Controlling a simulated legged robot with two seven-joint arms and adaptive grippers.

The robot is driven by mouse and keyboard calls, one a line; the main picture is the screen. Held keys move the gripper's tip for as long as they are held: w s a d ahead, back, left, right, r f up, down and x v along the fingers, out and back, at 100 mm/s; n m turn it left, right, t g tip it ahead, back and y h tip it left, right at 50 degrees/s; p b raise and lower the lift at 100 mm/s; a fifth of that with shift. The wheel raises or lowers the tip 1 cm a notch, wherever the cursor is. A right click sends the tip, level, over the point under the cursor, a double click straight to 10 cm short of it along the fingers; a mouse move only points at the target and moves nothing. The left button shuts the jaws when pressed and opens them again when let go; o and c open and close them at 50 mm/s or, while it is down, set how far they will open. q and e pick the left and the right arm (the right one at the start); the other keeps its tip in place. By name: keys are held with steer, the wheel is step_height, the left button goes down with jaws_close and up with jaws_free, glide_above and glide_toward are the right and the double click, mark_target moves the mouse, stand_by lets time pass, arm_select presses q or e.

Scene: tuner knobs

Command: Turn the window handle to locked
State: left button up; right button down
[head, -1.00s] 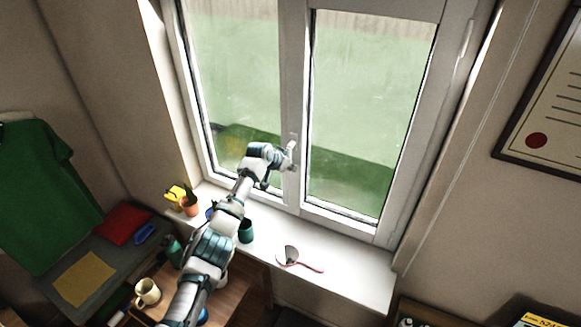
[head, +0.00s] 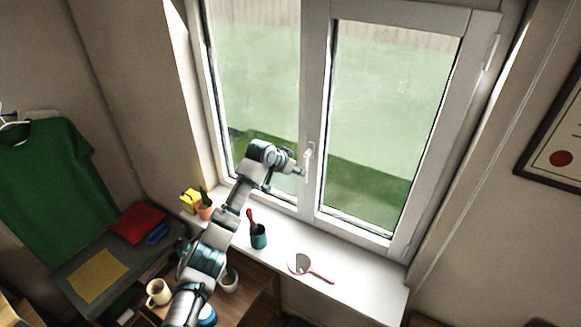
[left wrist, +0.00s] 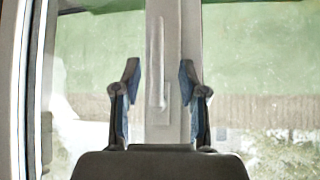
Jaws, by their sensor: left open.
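The white window handle (head: 309,158) is on the middle post of the window and stands roughly upright in the head view. My left gripper (head: 300,170) is just left of its lower part; the head view does not clearly show whether they touch. In the left wrist view the handle (left wrist: 156,60) is a long pale bar running up and down. The two fingers of my left gripper (left wrist: 160,82) are spread wide, one on each side of the bar, with visible gaps. My right gripper is in neither view.
The white sill below holds a pink-rimmed hand mirror (head: 301,266), a teal cup (head: 259,237) with a red-handled item, and a small orange pot (head: 205,212). A mug (head: 158,292) stands on the wooden desk. The sill's right part is clear.

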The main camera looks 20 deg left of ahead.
arm_select(q)
steer(key=v, duration=0.4)
steer(key=shift+a, duration=0.1)
